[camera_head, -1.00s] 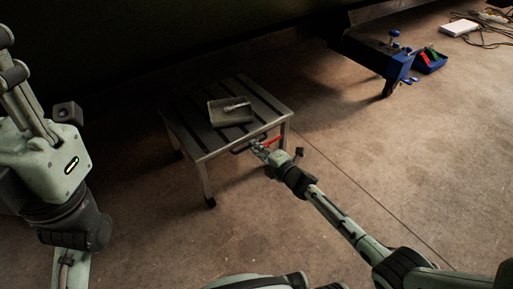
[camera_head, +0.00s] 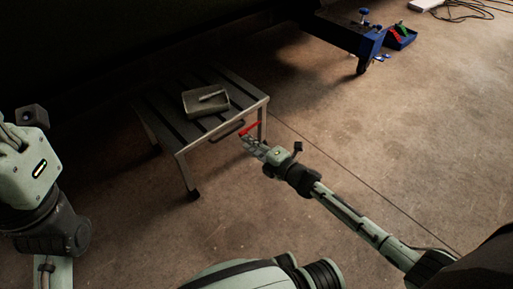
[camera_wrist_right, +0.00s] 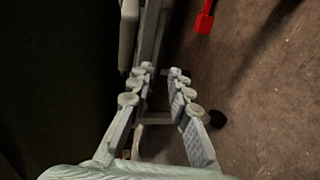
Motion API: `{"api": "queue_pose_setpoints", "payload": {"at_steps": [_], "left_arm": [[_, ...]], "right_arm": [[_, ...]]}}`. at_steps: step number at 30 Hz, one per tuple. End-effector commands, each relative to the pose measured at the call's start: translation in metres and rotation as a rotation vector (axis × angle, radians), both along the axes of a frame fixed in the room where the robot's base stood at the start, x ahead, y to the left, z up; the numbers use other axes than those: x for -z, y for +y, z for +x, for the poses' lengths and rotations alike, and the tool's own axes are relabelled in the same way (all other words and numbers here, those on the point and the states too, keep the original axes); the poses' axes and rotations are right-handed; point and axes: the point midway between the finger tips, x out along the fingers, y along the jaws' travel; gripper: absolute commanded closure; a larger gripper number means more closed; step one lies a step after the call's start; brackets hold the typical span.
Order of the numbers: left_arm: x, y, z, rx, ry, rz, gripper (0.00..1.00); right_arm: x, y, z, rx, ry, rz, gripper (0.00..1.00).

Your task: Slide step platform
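The step platform (camera_head: 178,137) is a low metal stand with dark slats and pale legs, upright on the floor left of centre. A dark handle (camera_head: 227,131) runs along its near edge. A red lever (camera_head: 250,129) is at its near right corner. My right gripper (camera_head: 247,141) is just in front of that corner, below the lever and apart from the handle. In the right wrist view, its fingers (camera_wrist_right: 161,72) are spread with nothing held, and the red lever (camera_wrist_right: 204,20) shows at the top. My left arm is at the left; its fingers do not show.
A grey tray (camera_head: 191,109) holding a pale tool (camera_head: 211,96) lies on the platform. A blue stand (camera_head: 352,40) and blue bin (camera_head: 402,43) are at the back right. A dark structure (camera_head: 100,40) overhangs the back. The concrete floor at right is clear.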

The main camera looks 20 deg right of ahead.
Motion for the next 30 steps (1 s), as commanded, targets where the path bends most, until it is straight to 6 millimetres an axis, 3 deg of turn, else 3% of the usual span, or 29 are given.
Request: {"api": "queue_pose_setpoints", "payload": {"at_steps": [3, 8, 25, 28, 30], "left_arm": [[0.000, 0.000, 0.000, 0.000, -0.001, 0.000, 0.81], [0.000, 0.000, 0.000, 0.000, -0.001, 0.000, 0.81], [-0.001, 0.000, 0.000, 0.000, -0.002, -0.002, 0.81], [-0.001, 0.000, 0.000, 0.000, -0.002, -0.002, 0.81], [-0.001, 0.000, 0.000, 0.000, -0.002, -0.002, 0.81]], "right_arm": [[-0.004, -0.007, -0.019, 0.000, 0.001, 0.000, 0.81], [-0.007, -0.013, -0.030, 0.000, 0.000, -0.001, 0.81], [-0.009, -0.013, -0.032, -0.001, -0.003, 0.001, 0.81], [-0.021, -0.004, -0.031, -0.011, -0.018, 0.037, 0.81], [-0.042, 0.011, -0.031, -0.029, -0.043, 0.107, 0.81]]}}
